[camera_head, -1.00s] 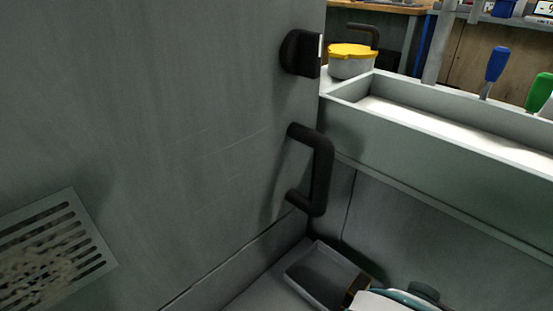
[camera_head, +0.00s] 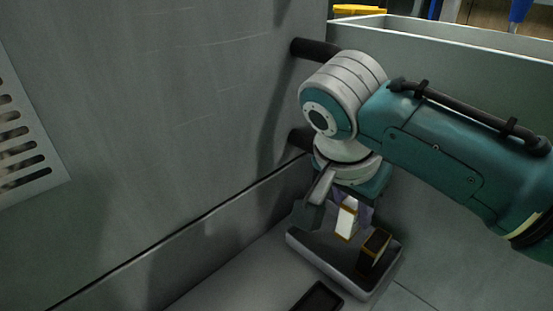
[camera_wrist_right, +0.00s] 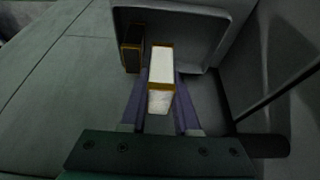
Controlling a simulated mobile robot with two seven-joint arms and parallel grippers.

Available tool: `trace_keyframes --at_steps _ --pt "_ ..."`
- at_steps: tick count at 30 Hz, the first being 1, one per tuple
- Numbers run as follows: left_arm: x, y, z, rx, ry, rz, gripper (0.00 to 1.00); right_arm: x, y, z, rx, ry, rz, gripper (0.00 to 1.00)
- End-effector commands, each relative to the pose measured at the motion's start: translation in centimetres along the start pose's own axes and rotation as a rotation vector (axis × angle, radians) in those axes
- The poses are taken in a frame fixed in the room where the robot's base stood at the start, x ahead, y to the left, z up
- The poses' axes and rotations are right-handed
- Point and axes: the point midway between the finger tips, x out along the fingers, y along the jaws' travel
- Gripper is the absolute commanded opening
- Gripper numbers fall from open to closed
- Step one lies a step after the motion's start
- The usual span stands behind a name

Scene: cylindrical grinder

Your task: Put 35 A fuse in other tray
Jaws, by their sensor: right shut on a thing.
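My right gripper (camera_head: 345,212) comes down over a grey tray (camera_head: 312,254) on the grey surface below the cabinet side. It is shut on a white fuse (camera_head: 346,222) with orange-brown edges. The right wrist view shows this white fuse (camera_wrist_right: 160,68) between the two purple fingers, at or just above the tray (camera_wrist_right: 198,68). A dark fuse (camera_head: 375,247) with gold edges stands at the tray's right side, apart from the white one; it also shows in the right wrist view (camera_wrist_right: 132,48). No ratings are readable. My left gripper is out of view.
A dark, flat tray-like object (camera_head: 317,298) shows at the bottom edge, partly cut off. A black door handle (camera_head: 315,48) sticks out of the grey panel behind my wrist. A slotted vent (camera_head: 25,140) is at the left. A grey trough (camera_head: 440,50) runs along the back right.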

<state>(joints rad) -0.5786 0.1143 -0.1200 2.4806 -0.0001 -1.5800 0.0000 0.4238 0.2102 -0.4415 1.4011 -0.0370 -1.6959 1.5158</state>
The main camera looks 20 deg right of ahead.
Motion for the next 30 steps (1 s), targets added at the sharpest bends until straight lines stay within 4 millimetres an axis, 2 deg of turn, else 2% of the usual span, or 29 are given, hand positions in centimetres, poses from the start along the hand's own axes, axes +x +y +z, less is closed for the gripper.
trace_keyframes --at_steps 1,3,6,14,19,22,30 --pt "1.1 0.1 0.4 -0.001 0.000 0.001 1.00 0.8 -0.8 -0.6 0.003 0.004 -0.002 0.00" --pt "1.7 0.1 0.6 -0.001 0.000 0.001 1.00 1.0 -1.7 -1.4 0.003 0.003 -0.002 0.00" --pt "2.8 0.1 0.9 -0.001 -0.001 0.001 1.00 2.7 -1.4 -0.4 -0.002 0.001 0.002 0.00" --pt "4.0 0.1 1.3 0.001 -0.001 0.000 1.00 4.4 -1.4 0.3 -0.001 0.001 0.000 0.00" --pt "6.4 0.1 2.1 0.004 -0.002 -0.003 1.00 7.3 -1.4 1.5 -0.001 0.001 0.001 0.00" --pt "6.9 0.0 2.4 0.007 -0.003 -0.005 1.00 7.4 -1.6 1.2 -0.001 0.003 -0.002 0.00" --pt "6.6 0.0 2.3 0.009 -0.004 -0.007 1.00 7.1 -1.6 1.2 -0.001 0.001 -0.001 0.00"
